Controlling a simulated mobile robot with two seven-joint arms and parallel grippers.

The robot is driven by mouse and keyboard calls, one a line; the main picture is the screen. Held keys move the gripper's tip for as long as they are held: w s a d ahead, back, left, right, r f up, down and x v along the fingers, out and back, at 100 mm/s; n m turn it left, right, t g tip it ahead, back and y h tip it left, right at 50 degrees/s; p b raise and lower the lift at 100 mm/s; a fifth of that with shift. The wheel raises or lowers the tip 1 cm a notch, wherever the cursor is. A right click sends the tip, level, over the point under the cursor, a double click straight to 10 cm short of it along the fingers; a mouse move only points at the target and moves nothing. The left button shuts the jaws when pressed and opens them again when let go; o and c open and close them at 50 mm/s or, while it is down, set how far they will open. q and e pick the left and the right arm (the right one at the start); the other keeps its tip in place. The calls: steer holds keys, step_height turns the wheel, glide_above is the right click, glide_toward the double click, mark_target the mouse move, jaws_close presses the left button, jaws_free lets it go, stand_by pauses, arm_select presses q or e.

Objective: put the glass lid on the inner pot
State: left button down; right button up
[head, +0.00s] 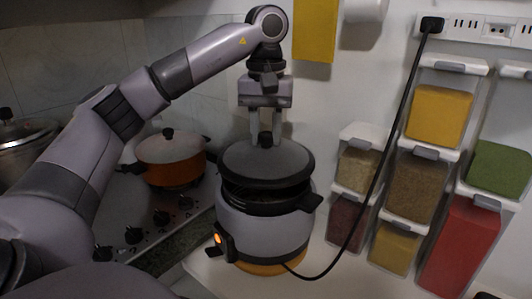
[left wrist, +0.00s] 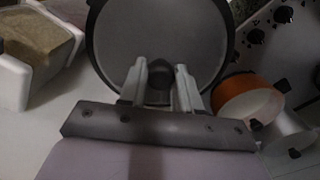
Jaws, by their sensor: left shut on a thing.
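The glass lid (head: 267,162) is a grey disc with a dark rim, slightly tilted, over the inner pot (head: 262,205). My left gripper (head: 265,138) points down and is shut on the lid's dark knob. In the left wrist view, the gripper (left wrist: 161,85) has its fingers on both sides of the knob, with the lid (left wrist: 160,35) below. The dark inner pot sits in the grey cooker (head: 262,232), and a dark gap shows between its rim and the lid at the front. Whether the lid touches at the back is hidden. My right gripper is not in view.
An orange pot (head: 170,160) with a lid stands on the stove to the left. Spice dispensers (head: 418,188) hang on the wall at the right. A black cable (head: 385,140) runs from the wall socket down to the cooker.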

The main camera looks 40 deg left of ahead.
mark_target(266, 147)
arm_select(q)
step_height(266, 147, down, 4)
steer(key=shift+r+b, duration=0.2)
steer(key=shift+b, duration=0.1)
steer(key=c, duration=0.8)
jaws_free()
steer(key=shift+f, duration=0.1)
step_height(266, 147, up, 10)
steer(key=p, duration=0.4)
steer(key=shift+r, duration=1.1)
